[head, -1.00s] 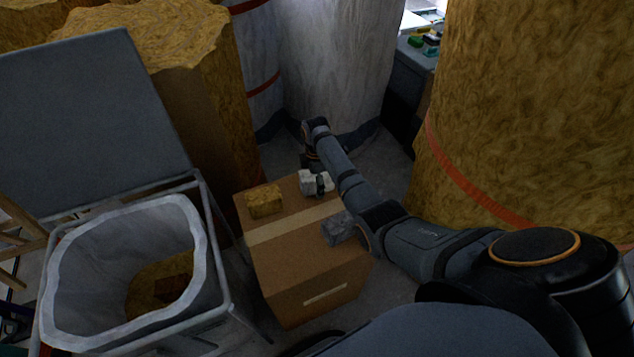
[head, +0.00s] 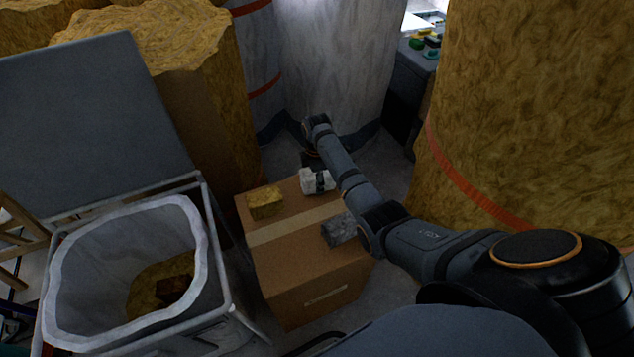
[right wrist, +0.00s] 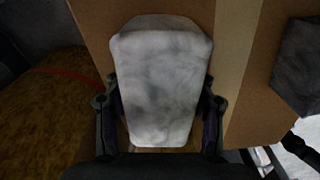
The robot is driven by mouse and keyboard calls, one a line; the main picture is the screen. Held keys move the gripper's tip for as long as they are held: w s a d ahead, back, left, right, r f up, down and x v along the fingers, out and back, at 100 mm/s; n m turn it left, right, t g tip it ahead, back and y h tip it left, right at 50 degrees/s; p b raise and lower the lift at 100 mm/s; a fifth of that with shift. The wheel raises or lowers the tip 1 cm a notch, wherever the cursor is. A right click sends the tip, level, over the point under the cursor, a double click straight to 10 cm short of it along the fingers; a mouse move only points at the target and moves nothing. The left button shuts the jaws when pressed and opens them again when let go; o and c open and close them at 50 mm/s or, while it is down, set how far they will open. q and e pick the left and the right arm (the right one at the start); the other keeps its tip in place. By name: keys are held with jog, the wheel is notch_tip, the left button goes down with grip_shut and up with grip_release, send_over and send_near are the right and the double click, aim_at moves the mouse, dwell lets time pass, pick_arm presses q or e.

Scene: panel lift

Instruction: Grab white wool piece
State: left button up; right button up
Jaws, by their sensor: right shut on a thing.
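The white wool piece (head: 308,184) is at the back right part of the cardboard box top (head: 290,222) in the head view. In the right wrist view the white wool piece (right wrist: 160,85) fills the middle of the picture, with a finger on each side. My right gripper (head: 321,181) is shut on it; it also shows in the right wrist view (right wrist: 160,110). I cannot tell whether the piece touches the box or is just above it. My left gripper is not in view.
A yellow wool piece (head: 266,202) and a grey wool piece (head: 340,230) lie on the same box. A lined bin (head: 205,255) with yellow-brown material inside stands to the left, its grey lid (head: 90,120) raised. Large wool rolls (head: 530,120) crowd the right and back.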

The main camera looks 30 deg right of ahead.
notch_tip(320, 180, up, 2)
jog(key=shift+r+p, duration=0.15)
jog(key=shift+p, duration=0.15)
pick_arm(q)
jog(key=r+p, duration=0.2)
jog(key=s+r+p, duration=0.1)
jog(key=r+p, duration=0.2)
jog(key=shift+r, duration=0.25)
pick_arm(e)
jog(key=s+a+r, duration=0.6)
jog(key=s+r, duration=0.3)
jog(key=s, duration=0.3)
jog(key=shift+s, duration=0.3)
